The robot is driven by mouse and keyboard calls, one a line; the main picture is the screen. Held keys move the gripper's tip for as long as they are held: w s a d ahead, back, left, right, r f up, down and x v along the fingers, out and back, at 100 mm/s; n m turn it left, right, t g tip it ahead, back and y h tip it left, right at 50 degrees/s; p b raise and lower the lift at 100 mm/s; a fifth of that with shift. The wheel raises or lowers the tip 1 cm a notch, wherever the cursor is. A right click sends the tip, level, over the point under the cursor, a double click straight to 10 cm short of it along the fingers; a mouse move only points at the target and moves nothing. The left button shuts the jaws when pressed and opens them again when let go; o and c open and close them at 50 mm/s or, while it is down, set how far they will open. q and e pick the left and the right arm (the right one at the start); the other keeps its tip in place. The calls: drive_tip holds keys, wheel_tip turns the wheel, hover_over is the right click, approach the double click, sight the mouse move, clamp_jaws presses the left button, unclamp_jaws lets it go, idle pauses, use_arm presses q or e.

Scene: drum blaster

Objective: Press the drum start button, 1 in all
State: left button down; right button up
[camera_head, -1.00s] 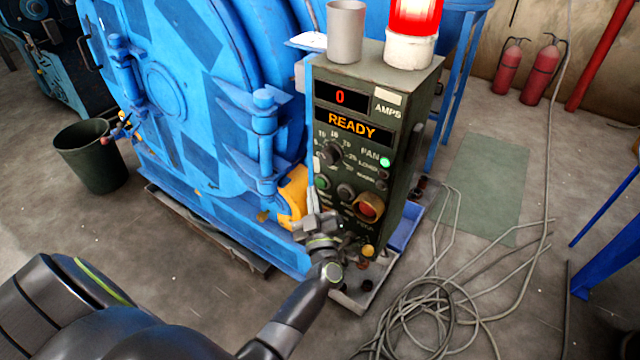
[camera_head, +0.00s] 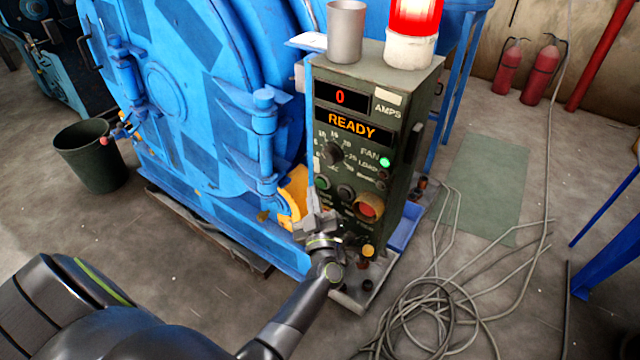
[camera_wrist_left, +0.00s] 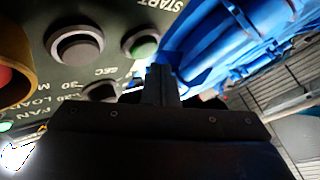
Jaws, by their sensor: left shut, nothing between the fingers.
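The dark green control box (camera_head: 362,140) stands in front of the blue drum machine. Its green start button (camera_head: 323,183) is at the lower left of the panel. The button also shows in the left wrist view (camera_wrist_left: 140,42), close to the START lettering. My left gripper (camera_head: 313,192) is shut and empty, just below and left of the button. In the left wrist view its fingertips (camera_wrist_left: 158,72) point toward the panel's edge, beside the button. They look apart from the button, though the exact gap is hard to tell. My right gripper is not in view.
A dark button (camera_head: 346,192) and a red button in a yellow collar (camera_head: 368,208) sit to the right. The amber display (camera_head: 352,126) reads READY. A metal cup (camera_head: 345,32) and a lit red beacon (camera_head: 415,18) stand on top. Cables (camera_head: 430,315) lie on the floor.

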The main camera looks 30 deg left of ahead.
use_arm(q)
drive_tip(key=shift+w, duration=0.1)
idle(0.4)
drive_tip(key=shift+w, duration=0.35)
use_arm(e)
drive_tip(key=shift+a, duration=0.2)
